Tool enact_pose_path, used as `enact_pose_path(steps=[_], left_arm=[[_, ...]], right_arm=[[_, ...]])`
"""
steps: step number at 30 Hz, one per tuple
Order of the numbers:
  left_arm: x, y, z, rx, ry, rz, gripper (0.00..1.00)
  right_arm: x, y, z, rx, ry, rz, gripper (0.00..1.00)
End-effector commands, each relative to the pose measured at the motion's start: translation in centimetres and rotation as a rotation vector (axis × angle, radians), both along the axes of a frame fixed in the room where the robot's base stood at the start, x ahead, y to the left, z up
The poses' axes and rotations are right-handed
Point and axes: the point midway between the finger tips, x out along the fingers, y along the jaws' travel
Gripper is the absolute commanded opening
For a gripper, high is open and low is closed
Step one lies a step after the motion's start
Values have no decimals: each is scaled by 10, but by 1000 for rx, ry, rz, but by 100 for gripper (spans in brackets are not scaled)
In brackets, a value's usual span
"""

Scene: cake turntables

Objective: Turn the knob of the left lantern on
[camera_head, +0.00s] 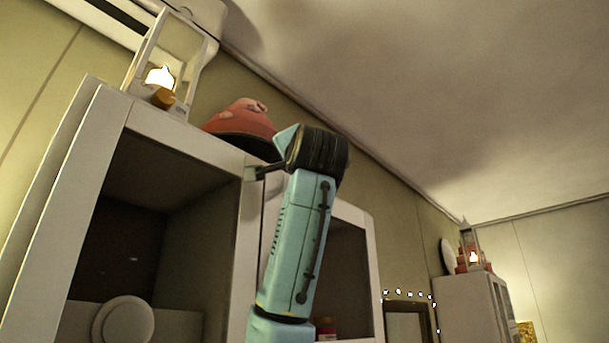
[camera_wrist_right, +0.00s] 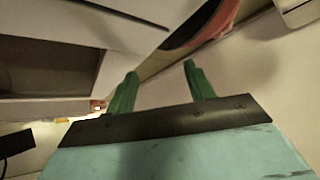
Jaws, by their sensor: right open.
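The left lantern (camera_head: 178,45) is a white open frame on top of the near white cabinet, upper left in the head view. A bright flame shape (camera_head: 160,76) glows inside it. An orange-brown rounded piece (camera_head: 163,98) sits low at its front; I cannot tell surely whether this is the knob. My right arm rises at the middle of the head view, to the right of the lantern and apart from it; its fingers are not clear there. In the right wrist view my right gripper (camera_wrist_right: 160,72) is open, with nothing between its green fingers. My left gripper is not in view.
A red, dark-rimmed rounded object (camera_head: 240,120) lies on the cabinet top between the lantern and my arm. The near cabinet (camera_head: 185,137) has open dark compartments. Another lit lantern (camera_head: 470,245) stands on a far white cabinet (camera_head: 465,300) at right.

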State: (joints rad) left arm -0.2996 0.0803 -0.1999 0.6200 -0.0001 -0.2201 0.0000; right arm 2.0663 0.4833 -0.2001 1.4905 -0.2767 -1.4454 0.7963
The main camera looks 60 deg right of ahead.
Motion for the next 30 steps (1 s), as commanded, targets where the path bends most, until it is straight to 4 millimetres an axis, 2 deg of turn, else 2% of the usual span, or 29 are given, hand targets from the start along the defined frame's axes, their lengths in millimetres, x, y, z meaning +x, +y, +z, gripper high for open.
enact_pose_path(steps=[4, 10, 30], left_arm=[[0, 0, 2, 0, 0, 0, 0], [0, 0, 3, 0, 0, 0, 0], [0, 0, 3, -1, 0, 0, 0]], right_arm=[[-4, -25, -5, 46, -41, -32, 53], [-7, -42, -10, 77, -73, -56, 53], [-9, -46, -10, 83, -80, -61, 53]])
